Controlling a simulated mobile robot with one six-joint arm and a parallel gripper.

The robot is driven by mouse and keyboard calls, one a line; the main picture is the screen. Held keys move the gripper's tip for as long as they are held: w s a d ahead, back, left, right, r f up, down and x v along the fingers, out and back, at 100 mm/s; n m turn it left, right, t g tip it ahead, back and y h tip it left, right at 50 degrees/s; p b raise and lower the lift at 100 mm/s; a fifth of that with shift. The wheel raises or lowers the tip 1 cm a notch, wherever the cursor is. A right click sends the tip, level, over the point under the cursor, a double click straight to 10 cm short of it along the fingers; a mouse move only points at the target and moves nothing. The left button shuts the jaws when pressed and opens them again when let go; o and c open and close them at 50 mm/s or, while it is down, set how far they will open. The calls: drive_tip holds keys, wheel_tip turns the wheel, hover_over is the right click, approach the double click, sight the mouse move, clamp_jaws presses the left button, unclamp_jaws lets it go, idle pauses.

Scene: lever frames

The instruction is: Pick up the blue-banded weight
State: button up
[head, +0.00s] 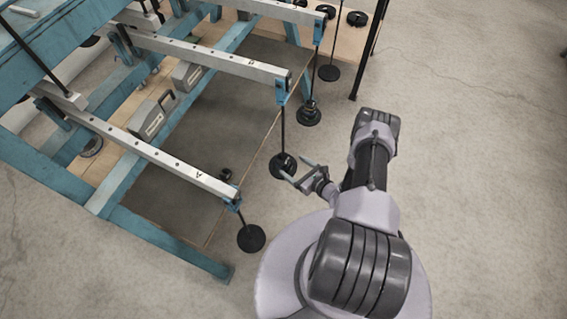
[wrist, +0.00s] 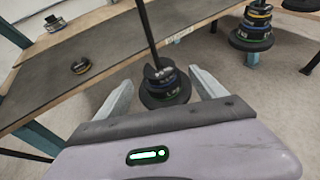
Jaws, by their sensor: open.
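A black stack of weights (wrist: 166,91) sits on the foot of a hanging rod, between my open fingers in the wrist view. A thin bluish band seems to show on it, but the picture is too small to be sure. The stack also shows in the head view (head: 282,167), under beam B. My gripper (head: 299,169) is open just right of that stack; it also shows in the wrist view (wrist: 166,88). The fingers flank the stack, and I cannot tell whether they touch it.
A second hanging stack (wrist: 253,30) with blue and yellow bands is at the right. Beam A's hanger (head: 250,238) hangs nearer. Open floor (head: 480,150) lies right.

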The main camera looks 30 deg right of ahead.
sight(285, 161)
drive_tip(key=b+x, duration=0.2)
drive_tip(key=x, duration=0.3)
drive_tip(key=shift+w+a+b, duration=0.15)
drive_tip(key=shift+b, duration=0.2)
drive_tip(key=c, duration=1.7)
drive_tip(key=shift+c, duration=0.2)
drive_tip(key=shift+r, duration=0.1)
wheel_tip(285, 161, up, 4)
drive_tip(key=p, duration=0.3)
drive_tip(key=s+d+p, duration=0.2)
drive_tip(key=s+d, duration=0.9)
drive_tip(key=s, duration=0.3)
drive_tip(key=shift+p, duration=0.35)
